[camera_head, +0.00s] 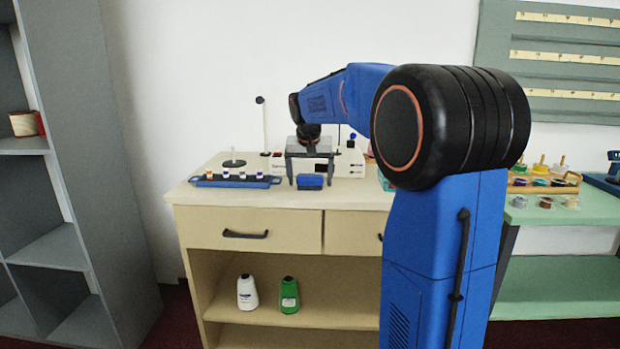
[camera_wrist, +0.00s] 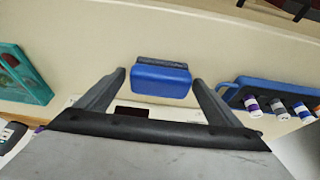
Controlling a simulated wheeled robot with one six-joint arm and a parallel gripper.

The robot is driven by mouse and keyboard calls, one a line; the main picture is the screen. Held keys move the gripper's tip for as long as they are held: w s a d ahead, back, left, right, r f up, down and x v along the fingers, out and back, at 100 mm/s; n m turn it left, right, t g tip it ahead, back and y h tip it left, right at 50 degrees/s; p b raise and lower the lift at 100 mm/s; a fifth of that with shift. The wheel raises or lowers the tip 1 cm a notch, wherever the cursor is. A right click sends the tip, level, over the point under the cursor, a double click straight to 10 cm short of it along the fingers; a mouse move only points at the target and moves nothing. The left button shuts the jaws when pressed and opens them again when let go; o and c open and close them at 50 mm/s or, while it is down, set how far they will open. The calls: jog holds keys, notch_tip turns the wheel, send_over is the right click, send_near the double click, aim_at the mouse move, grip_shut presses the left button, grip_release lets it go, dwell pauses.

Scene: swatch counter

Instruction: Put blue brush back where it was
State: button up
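The blue brush (camera_head: 311,182) is a small blue block lying on the light wooden counter, near its front edge. The wrist view shows its blue body (camera_wrist: 160,82) with a dark grey strip along one side. My gripper (camera_head: 310,182) points down at the brush. In the wrist view my gripper (camera_wrist: 160,78) is open, with one finger on each side of the brush. Gaps show between the fingers and the brush, so it is not clamped. The exact height of the fingertips above the counter is hard to tell.
A blue rack (camera_head: 205,182) with several small spools lies left of the brush. A stand with a white rod (camera_head: 263,128) and a white device (camera_head: 346,163) are behind. A teal tray (camera_wrist: 22,75) lies on the other side. Bare counter (camera_head: 265,196) surrounds the brush.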

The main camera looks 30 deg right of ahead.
jog(key=shift+r, duration=0.15)
jog(key=v, duration=1.2)
jog(key=s+a+f+n, duration=0.1)
jog(key=s+a+f, duration=0.2)
jog(key=s, duration=0.3)
jog(key=s+a+f+n+y, duration=0.1)
jog(key=s+a+f, duration=0.25)
jog(key=s, duration=0.35)
jog(key=s+a+f+n, duration=0.2)
jog(key=s+a+f, duration=0.15)
jog(key=s, duration=0.25)
jog(key=s+a+f+n, duration=0.1)
jog(key=s+a+f, duration=0.2)
jog(key=s+f, duration=0.4)
jog(key=s+a+f+n+t+y, duration=0.1)
jog(key=s+a+f, duration=0.1)
jog(key=s+f, duration=0.6)
jog(key=shift+s+a+f+n+y, duration=0.15)
jog(key=shift+s+a+n+y, duration=0.2)
jog(key=shift+s, duration=0.6)
